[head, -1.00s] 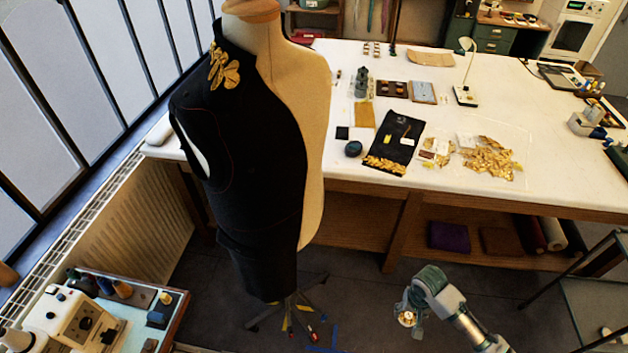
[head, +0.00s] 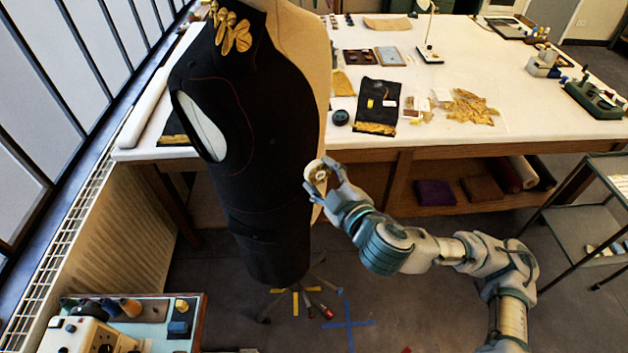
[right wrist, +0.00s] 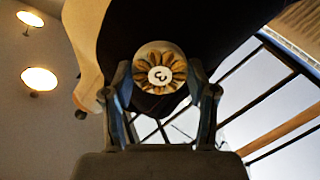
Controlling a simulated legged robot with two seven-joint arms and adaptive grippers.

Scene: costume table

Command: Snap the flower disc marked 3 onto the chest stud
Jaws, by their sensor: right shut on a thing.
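The flower disc marked 3 (right wrist: 160,72) is round, with gold petals around a white centre bearing the number. It also shows in the head view (head: 317,175). My right gripper (head: 328,178) is shut on the disc, which is in front of the dress form's right side at lower torso height. In the right wrist view the two fingers of my right gripper (right wrist: 162,88) flank the disc. The dress form wears a black garment (head: 255,150) with gold petals (head: 232,30) at the shoulder. I cannot make out the chest stud. My left gripper is not in view.
A long white-topped table (head: 450,115) stands behind, with a black cloth (head: 378,100) and gold pieces (head: 468,106) on it. A metal cart (head: 590,215) is at the right. A small bench with a sewing machine (head: 85,335) is at lower left.

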